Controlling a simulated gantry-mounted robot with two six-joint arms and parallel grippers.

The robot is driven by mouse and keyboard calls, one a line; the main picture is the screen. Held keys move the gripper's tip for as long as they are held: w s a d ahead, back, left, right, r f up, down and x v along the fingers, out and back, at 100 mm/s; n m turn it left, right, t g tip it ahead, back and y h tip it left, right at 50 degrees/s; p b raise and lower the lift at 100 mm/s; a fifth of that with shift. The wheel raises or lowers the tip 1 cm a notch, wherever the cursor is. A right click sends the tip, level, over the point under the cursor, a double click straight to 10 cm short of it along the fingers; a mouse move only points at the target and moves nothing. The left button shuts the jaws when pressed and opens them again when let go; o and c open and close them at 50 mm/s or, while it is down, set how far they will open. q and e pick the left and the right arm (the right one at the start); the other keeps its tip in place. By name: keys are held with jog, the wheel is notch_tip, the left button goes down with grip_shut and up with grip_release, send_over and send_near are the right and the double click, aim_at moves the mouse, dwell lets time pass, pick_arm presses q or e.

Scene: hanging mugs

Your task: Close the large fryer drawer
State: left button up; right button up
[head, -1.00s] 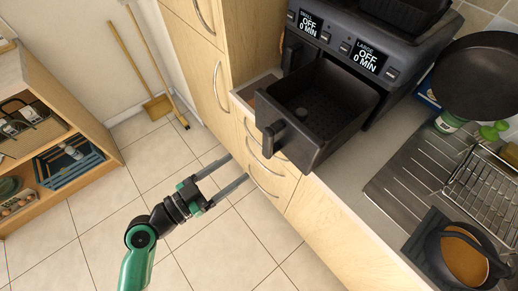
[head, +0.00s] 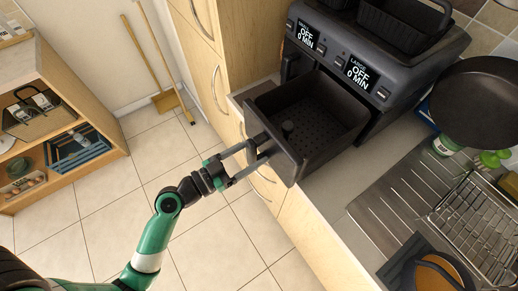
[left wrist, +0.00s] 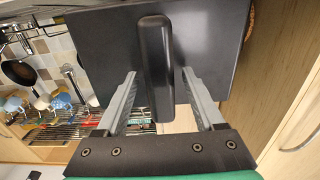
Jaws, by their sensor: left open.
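The large fryer drawer (head: 318,118) is black and pulled out of the air fryer (head: 386,62), over the counter edge. Its handle (head: 258,146) sticks out from its front toward my left gripper (head: 248,163). In the left wrist view the drawer's front panel (left wrist: 203,38) fills the upper middle, and the upright handle (left wrist: 154,70) lies between the open fingers of my left gripper (left wrist: 160,105). Gaps show between the handle and both fingers. The fryer's displays read OFF 0 MIN. My right gripper is not in view.
A low shelf (head: 60,130) stands at the far left.

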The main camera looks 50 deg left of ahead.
pick_arm(q)
jog(key=shift+s, duration=0.1)
grip_shut()
dwell(1.2)
